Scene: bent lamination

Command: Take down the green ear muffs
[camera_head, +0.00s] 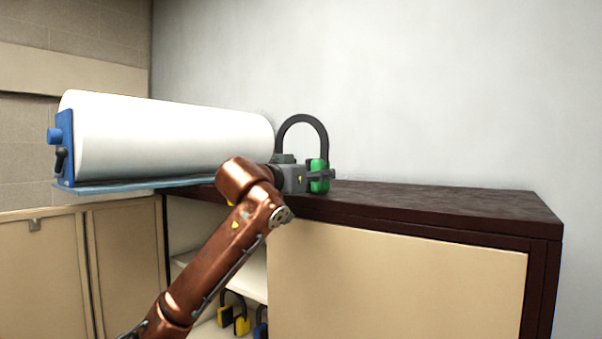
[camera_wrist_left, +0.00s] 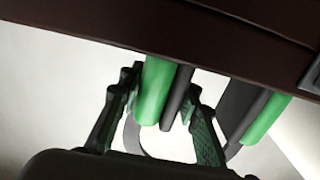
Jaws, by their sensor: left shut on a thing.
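The green ear muffs (camera_head: 319,176) stand upright at the front edge of the dark cabinet top in the head view, their black headband (camera_head: 303,120) arching up. In the left wrist view one green cup (camera_wrist_left: 153,90) sits between my fingers, and the other green cup (camera_wrist_left: 265,118) shows to the right, outside them. My left gripper (camera_head: 322,176) is shut on the green ear muffs at one cup; its fingers also show in the left wrist view (camera_wrist_left: 165,110). My right gripper is not in view.
A large white roll (camera_head: 170,135) on a blue stand lies left on the cabinet top (camera_head: 430,203). The top's right part is clear. Yellow ear muffs (camera_head: 241,324) and blue ones (camera_head: 261,330) are on the shelf below, partly hidden. A grey wall stands behind.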

